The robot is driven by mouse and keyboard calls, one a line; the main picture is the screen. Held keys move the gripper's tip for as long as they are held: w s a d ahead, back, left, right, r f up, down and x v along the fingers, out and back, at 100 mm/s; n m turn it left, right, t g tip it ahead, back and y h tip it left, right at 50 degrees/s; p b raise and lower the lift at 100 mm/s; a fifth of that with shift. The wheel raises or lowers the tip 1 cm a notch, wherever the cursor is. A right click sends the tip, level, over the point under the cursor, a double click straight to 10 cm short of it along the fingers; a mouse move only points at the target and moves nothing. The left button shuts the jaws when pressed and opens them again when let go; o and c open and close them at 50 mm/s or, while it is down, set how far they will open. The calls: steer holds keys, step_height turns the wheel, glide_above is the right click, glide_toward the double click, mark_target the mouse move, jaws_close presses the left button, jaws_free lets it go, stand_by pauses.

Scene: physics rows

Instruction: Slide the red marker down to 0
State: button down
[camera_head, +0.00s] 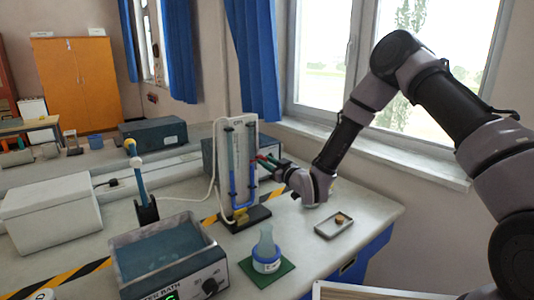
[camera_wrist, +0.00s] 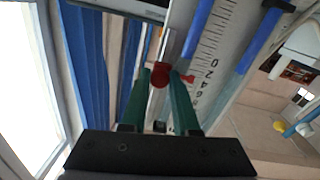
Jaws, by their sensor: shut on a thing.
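The manometer (camera_head: 241,150) stands upright on a dark base, with a pale scale board and a blue-filled U-tube. In the wrist view its scale (camera_wrist: 206,62) appears tilted, with ticks and small numerals, 0 among them. The red marker (camera_wrist: 160,76) is at the board's edge, between the green fingertips of my gripper (camera_wrist: 161,75). Its red pointer (camera_wrist: 188,78) reaches onto the scale beside the low numerals; the exact reading is unclear. In the head view my gripper (camera_head: 265,160) reaches in from the right, shut on the marker, which is mostly hidden there.
A bottle in a blue collar (camera_head: 266,262) stands on a green mat in front. A small grey tray (camera_head: 337,232) lies to the right, near the bench edge. A water bath (camera_head: 118,255) is at the front left. A white tube loops left of the manometer.

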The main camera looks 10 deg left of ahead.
steer(key=shift+f, duration=1.5)
steer(key=c, duration=0.7)
jaws_free()
steer(key=shift+o, duration=0.2)
steer(key=v, duration=1)
steer(key=shift+s+d, duration=0.3)
